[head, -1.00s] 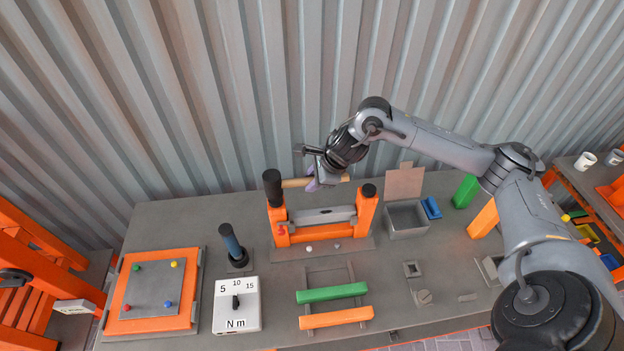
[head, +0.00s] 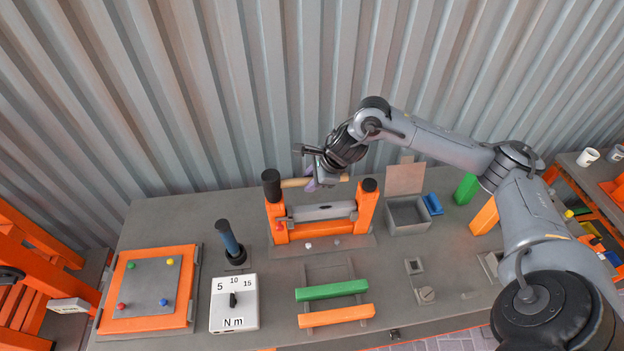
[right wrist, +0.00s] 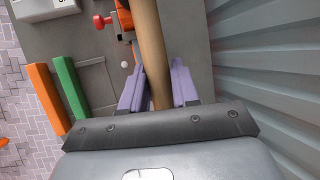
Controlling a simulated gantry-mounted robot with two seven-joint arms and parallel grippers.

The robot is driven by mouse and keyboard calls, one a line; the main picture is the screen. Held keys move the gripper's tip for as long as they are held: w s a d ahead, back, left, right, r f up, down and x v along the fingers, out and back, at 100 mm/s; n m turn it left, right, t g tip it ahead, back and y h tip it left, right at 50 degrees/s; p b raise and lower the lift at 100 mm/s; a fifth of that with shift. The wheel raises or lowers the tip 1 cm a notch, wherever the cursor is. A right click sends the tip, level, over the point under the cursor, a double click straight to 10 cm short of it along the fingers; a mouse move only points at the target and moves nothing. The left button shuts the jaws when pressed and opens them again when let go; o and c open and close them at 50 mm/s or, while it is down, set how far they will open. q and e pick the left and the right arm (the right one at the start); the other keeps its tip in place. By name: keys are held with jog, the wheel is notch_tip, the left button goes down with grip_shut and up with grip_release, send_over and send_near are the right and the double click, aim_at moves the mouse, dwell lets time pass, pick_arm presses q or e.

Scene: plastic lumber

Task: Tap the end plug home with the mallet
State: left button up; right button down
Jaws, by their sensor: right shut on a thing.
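My right gripper (head: 314,181) is shut on the wooden handle of the mallet (head: 292,183). The mallet's black head (head: 271,186) is at the left end of the handle, upright, over the left post of an orange frame. In the right wrist view the handle (right wrist: 152,50) runs between the pale purple fingers (right wrist: 157,92). A black cap (head: 369,185) sits on top of the right orange post (head: 366,210); I cannot tell for sure whether it is the end plug. The mallet head hides the left post's top. My left gripper is not in view.
A grey roller (head: 322,212) lies between the posts. Green (head: 332,290) and orange (head: 337,316) bars lie in front. A grey open box (head: 408,228) stands right, and a white torque box (head: 234,303) at front left. The corrugated wall is close behind.

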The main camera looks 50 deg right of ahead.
jog(key=shift+r+p, duration=1.05)
jog(key=shift+r, duration=0.4)
jog(key=shift+r+p, duration=0.3)
jog(key=shift+r, duration=0.2)
